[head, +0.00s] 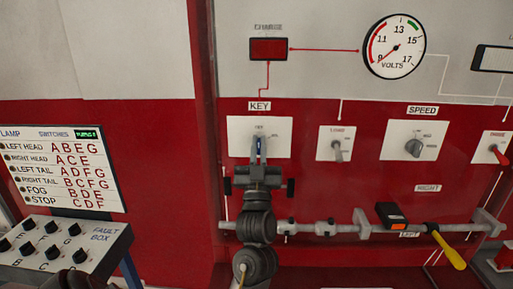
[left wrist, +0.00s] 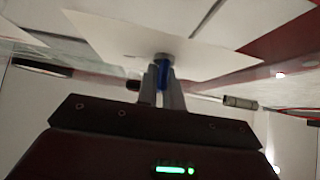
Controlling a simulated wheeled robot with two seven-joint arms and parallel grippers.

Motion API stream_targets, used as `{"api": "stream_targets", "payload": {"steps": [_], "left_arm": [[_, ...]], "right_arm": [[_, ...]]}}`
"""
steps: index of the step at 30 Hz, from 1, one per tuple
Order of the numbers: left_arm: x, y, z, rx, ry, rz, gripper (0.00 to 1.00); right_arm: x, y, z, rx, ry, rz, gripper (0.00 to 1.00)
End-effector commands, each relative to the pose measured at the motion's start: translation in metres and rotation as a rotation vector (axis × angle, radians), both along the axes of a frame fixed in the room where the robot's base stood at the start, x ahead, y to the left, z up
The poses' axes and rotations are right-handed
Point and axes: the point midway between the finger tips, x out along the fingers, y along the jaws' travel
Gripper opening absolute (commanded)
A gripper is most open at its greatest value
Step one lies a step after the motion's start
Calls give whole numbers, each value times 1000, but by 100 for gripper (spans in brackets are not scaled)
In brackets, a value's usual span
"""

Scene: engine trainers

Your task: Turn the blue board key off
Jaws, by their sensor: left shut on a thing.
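The blue key (head: 260,145) sits in the white KEY plate (head: 280,137) on the red board, under the KEY label. The left wrist view shows the blue key (left wrist: 162,75) standing out from its round lock on the white plate (left wrist: 110,35). My left gripper (head: 259,158) is in front of the plate, shut on the key with a finger on each side. It also shows in the left wrist view (left wrist: 162,88). The gripper hides much of the key, and the marks around the lock are too small to read surely. My right gripper does not show.
A light switch (head: 337,151) and a SPEED knob (head: 414,147) are right of the key. A grey rail (head: 350,229) with a yellow-handled lever (head: 447,247) runs below. The fault box (head: 60,245) stands at lower left. The volts gauge (head: 394,47) is above.

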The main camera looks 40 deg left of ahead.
Motion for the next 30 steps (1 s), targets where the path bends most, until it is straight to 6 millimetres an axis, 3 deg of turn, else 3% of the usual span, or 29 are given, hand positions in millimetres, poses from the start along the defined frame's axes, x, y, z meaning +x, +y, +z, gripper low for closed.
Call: {"api": "stream_targets", "payload": {"steps": [10,11,15,25,30], "left_arm": [[-2,0,4,1,-12,1,0],[-2,0,4,1,-12,1,12],[-1,0,3,0,-9,1,30],[-2,-1,-2,-1,-5,-1,30],[-15,-11,-21,-2,-3,-1,30]], "right_arm": [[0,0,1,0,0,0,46],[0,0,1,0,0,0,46],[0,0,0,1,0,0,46],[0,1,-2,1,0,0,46],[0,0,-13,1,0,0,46]]}}
